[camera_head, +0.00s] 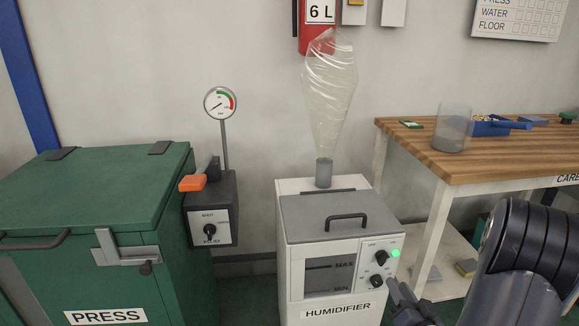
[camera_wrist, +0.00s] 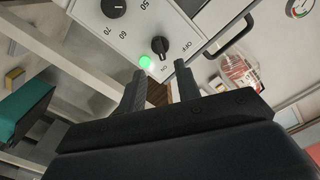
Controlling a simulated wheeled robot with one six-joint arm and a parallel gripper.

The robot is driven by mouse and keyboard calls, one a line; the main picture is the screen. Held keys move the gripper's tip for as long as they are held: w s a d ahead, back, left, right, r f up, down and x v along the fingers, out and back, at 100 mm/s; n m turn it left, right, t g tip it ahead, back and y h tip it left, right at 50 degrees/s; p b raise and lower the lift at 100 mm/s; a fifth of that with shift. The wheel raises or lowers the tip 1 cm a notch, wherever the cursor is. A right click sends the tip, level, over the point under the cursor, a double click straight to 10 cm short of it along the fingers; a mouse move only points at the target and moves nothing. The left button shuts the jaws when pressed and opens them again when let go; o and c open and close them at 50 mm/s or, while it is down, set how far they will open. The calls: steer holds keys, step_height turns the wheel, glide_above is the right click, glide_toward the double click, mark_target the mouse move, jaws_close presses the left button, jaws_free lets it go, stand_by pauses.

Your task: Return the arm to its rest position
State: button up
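My arm comes in at the lower right of the head view, with my gripper (camera_head: 402,290) low in front of the humidifier's right side. In the wrist view my gripper (camera_wrist: 157,80) has its two dark fingers apart with nothing held between them. The fingertips are close to the humidifier (camera_wrist: 205,14) panel, near the black on/off knob (camera_wrist: 160,46) and a lit green lamp (camera_wrist: 145,62). I cannot tell whether they touch it. In the head view the white humidifier (camera_head: 322,230) has a grey lid, a level window, the lit green lamp (camera_head: 395,253) and a clear plume-like bag above its spout.
A green press (camera_head: 90,210) stands at the left, with an orange-handled control box (camera_head: 212,205) and a gauge (camera_head: 220,103) beside it. A wooden workbench (camera_head: 480,150) at the right carries a clear cylinder (camera_head: 454,128) and a blue tray (camera_head: 490,126). A fire extinguisher (camera_head: 316,40) hangs on the wall.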

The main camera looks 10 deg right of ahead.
mark_target(385, 261)
steer(key=w, duration=0.7)
steer(key=shift+w+a+b, duration=0.15)
steer(key=shift+w+b, duration=0.15)
steer(key=shift+w, duration=0.05)
steer(key=s, duration=1.1)
steer(key=w, duration=1)
steer(key=shift+w, duration=0.55)
steer(key=n+p, duration=0.1)
steer(key=n, duration=0.5)
steer(key=shift+s+r+n, duration=0.1)
steer(key=shift+n, duration=0.2)
steer(key=n+p, duration=0.2)
steer(key=n, duration=0.3)
steer(key=shift+n, duration=0.4)
steer(key=s, duration=0.9)
steer(key=shift+s+d, duration=0.2)
